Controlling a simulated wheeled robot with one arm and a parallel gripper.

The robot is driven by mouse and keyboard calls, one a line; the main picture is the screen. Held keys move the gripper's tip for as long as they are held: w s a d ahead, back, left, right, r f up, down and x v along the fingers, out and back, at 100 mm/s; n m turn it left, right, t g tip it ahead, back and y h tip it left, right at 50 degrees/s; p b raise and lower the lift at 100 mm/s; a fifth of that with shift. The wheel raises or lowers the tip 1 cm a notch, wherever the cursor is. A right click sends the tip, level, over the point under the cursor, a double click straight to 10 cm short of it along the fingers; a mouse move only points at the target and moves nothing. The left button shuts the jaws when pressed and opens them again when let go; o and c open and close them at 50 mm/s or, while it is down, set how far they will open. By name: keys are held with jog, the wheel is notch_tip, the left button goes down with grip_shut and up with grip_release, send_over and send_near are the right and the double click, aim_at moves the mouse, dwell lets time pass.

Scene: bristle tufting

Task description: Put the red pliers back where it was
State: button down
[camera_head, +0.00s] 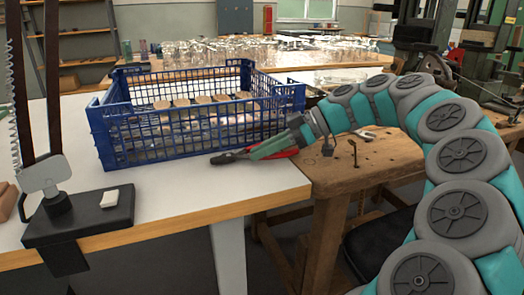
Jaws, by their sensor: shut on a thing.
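The red pliers (284,154) are at the right end of the white table, in front of the blue crate. Their dark jaws point left and their red handles lie along the near side of my gripper (256,150). My gripper reaches in from the right and is shut on the pliers. I cannot tell whether the pliers touch the table top. Part of the handles is hidden behind the gripper fingers.
The blue crate (118,149) holds several round tan-topped items close behind the pliers. A black stand (80,220) with a white piece on it is at the left. A wooden workbench (370,155) adjoins on the right. The white table's front middle (190,205) is clear.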

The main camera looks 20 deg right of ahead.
jog(key=shift+f, duration=0.25)
jog(key=c, duration=0.8)
grip_release()
jog(key=shift+o, duration=0.2)
jog(key=shift+b+v, duration=0.55)
jog(key=shift+v, duration=3.35)
